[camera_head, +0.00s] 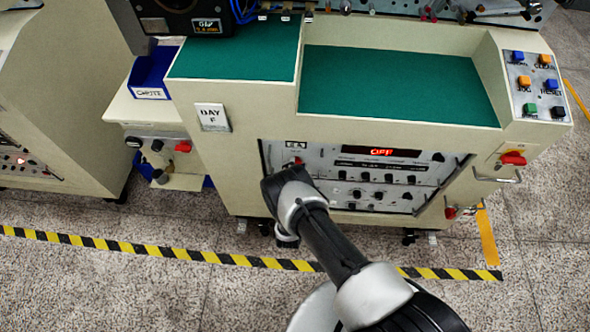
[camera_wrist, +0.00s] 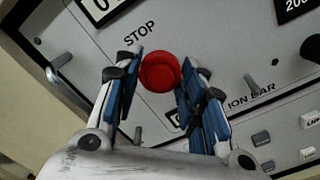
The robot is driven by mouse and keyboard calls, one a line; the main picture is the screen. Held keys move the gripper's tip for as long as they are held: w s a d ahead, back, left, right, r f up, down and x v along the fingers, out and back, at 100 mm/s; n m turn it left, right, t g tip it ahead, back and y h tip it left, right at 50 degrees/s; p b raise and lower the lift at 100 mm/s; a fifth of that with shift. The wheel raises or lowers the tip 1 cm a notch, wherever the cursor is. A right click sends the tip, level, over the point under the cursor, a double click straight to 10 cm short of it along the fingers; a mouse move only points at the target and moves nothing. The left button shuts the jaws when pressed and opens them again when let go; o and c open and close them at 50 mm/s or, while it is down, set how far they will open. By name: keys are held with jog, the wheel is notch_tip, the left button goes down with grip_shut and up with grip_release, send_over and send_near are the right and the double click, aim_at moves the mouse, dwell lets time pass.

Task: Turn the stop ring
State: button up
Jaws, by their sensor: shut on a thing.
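The stop ring (camera_wrist: 160,72) is a round red knob on the grey control panel, beside the printed word STOP in the wrist view. My gripper (camera_wrist: 161,78) has its two blue-padded fingers on either side of the ring and is shut on it. In the head view my gripper (camera_head: 284,183) is at the left part of the panel (camera_head: 330,170), with a bit of red (camera_head: 296,161) showing just above it. The fingertips and most of the ring are hidden there by my arm.
A red display (camera_head: 381,152) on the panel reads OFF, with several black knobs below it. Metal handles flank the panel, one near the fingers at left (camera_wrist: 60,68). A red switch (camera_head: 513,158) is at the right. Striped tape (camera_head: 150,250) marks the floor.

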jog(key=shift+m, duration=0.4)
jog(key=o, duration=1.1)
jog(key=s, duration=1.2)
jog(key=shift+a, duration=0.2)
